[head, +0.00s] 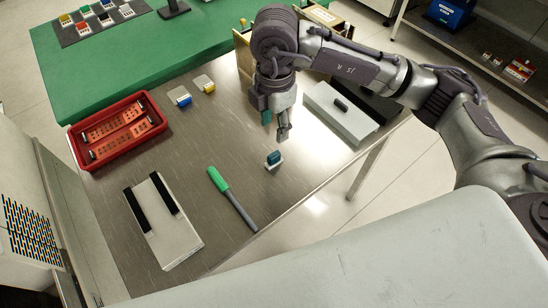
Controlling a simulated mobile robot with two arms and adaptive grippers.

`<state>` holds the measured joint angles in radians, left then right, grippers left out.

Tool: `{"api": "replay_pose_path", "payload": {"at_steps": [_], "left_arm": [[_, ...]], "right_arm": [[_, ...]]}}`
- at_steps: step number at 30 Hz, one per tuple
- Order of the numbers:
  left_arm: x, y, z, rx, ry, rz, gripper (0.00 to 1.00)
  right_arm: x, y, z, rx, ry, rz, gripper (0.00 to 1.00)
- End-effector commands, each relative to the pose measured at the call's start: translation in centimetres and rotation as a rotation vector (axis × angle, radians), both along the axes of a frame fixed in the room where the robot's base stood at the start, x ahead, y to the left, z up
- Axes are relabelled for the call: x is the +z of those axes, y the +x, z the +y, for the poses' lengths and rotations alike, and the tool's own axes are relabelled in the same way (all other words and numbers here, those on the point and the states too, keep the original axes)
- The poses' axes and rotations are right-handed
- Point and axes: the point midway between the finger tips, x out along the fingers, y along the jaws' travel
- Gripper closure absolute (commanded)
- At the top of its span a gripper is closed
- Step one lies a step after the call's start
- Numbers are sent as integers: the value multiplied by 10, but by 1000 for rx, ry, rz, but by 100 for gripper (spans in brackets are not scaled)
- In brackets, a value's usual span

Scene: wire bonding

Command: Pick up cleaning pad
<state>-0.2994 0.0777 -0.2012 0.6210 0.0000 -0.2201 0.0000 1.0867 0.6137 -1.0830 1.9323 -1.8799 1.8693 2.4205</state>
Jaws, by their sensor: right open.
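A small block with a teal top and a white lower part (273,160), which looks like the cleaning pad, sits on the steel table (215,135) near its right front edge. My right gripper (275,125) points down above the table, just beyond the block in the picture. It is open, with a gap between its fingertips, and appears empty. The gripper and the block look apart; the exact height between them is hard to tell. My left gripper is not in view.
A green-handled tool (219,181) lies left of the block. A grey plate with black strips (176,243) lies at the front left. A red tray (79,150) stands at the left. A light grey case (350,122) lies right of the gripper. The table's middle is clear.

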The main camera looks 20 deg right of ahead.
Motion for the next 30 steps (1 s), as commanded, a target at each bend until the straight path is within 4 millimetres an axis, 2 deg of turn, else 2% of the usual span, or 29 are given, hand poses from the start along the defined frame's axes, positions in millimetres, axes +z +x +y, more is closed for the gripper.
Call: {"api": "replay_pose_path", "payload": {"at_steps": [12, 20, 27, 30], "left_arm": [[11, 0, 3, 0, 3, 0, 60], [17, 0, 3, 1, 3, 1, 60], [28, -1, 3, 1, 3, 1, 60], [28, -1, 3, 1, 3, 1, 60]], "right_arm": [[-71, 0, -2, -7, -10, 3, 52], [-90, 2, -2, -6, -9, 3, 52], [-126, 6, -2, -5, -9, 3, 52], [-133, 7, -2, -5, -9, 1, 52]]}}
